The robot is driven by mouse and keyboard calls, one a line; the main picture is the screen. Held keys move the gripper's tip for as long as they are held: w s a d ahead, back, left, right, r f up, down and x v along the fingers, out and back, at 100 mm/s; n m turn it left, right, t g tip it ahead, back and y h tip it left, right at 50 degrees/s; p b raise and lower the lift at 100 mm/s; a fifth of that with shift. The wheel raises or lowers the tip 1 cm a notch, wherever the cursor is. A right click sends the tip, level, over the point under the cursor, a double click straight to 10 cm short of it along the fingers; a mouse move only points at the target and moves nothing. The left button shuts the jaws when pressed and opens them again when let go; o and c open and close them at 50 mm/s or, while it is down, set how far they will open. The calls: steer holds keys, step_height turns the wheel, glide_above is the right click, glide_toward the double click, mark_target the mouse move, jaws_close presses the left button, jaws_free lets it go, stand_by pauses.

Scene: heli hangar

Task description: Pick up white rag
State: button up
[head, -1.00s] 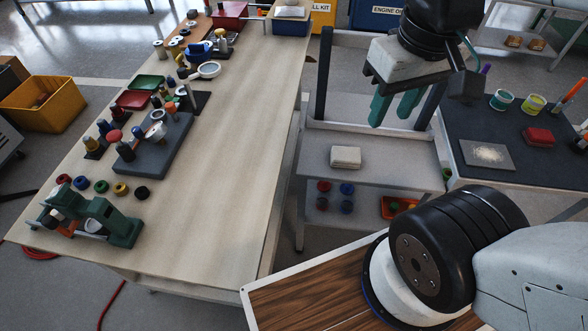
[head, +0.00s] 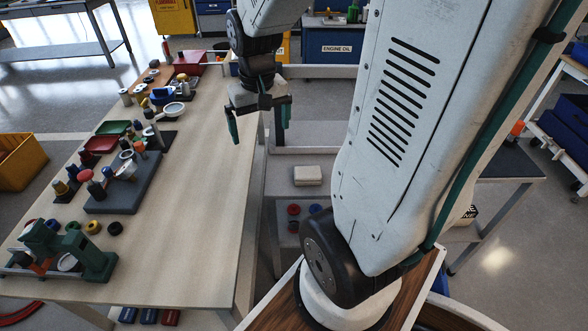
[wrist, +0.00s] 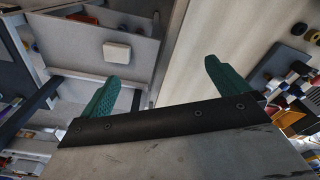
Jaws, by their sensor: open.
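A folded white rag (head: 308,176) lies flat on the grey shelf of the cart (head: 285,155), to the right of the workbench. It also shows in the wrist view as a small pale square (wrist: 117,51) at upper left, beyond my left finger. My gripper (head: 259,124) is open and empty, with its two green fingers pointing down. It hangs above the right edge of the workbench, up and to the left of the rag and well apart from it. In the wrist view the gripper (wrist: 162,72) has nothing between its fingers.
The wooden workbench (head: 190,220) has a clear right half; tools, a grey block (head: 125,185) and a green device (head: 85,250) crowd its left side. Red and blue round parts (head: 293,210) sit on the cart's lower shelf. My large arm link hides much of the right.

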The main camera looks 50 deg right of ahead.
steer(key=w+d+f+m, duration=0.2)
steer(key=d+f+m, duration=0.1)
steer(key=d+f, duration=0.8)
steer(key=m, duration=0.2)
glide_above(308, 173)
steer(key=shift+g, duration=0.3)
steer(key=f, duration=0.9)
steer(key=shift+w, duration=0.25)
steer(key=f, duration=0.8)
steer(key=shift+s+f, duration=0.25)
steer(key=shift+f, duration=0.15)
steer(key=c, duration=0.9)
